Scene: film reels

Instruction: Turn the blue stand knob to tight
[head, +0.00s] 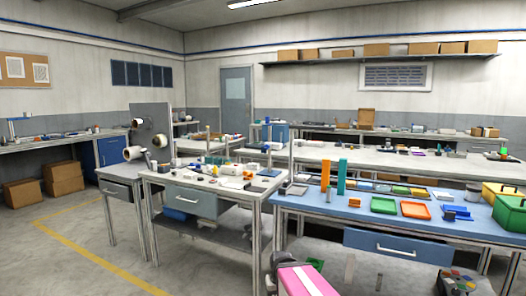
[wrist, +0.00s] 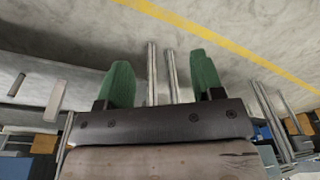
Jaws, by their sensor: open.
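I cannot make out a blue stand knob for certain in either view. A small blue upright stand (head: 13,128) is on the far left bench, too small to show a knob. A small dark blue device (head: 456,212) lies on the blue-topped table, also without a clear knob. My gripper (wrist: 162,82) shows in the wrist view with its two green fingers wide apart and nothing between them. It is over the floor, away from any knob that I can see.
The blue-topped table (head: 384,234) holds orange and teal upright blocks, a green tray (head: 383,205) and an orange tray (head: 416,211). A cluttered white workbench (head: 160,179) stands left of it. Floor is open at left.

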